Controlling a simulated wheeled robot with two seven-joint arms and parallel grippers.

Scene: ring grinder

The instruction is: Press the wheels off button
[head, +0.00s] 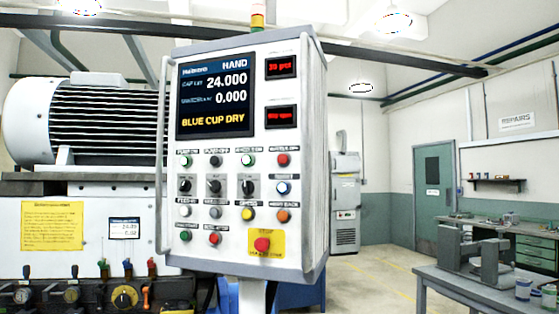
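A light grey control panel (247,160) stands in the middle of the head view, tilted slightly, with rows of round buttons and three black selector knobs. The small labels are blurred, so I cannot tell for certain which button is the wheels off button. A red button (283,160) is at the right end of the top row, beside a green button (248,160). Another red button (214,238) is in the bottom row. A large red mushroom button (262,245) sits on a yellow plate at the bottom right. Neither of my grippers is in view.
The panel's screen (215,97) reads HAND, 24.000, 0.000 and BLUE CUP DRY. A grey handle bar (160,170) runs down the panel's left edge. A large motor (85,120) and levers are at left. A grey table (450,290) stands at right. Open floor lies beyond the panel.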

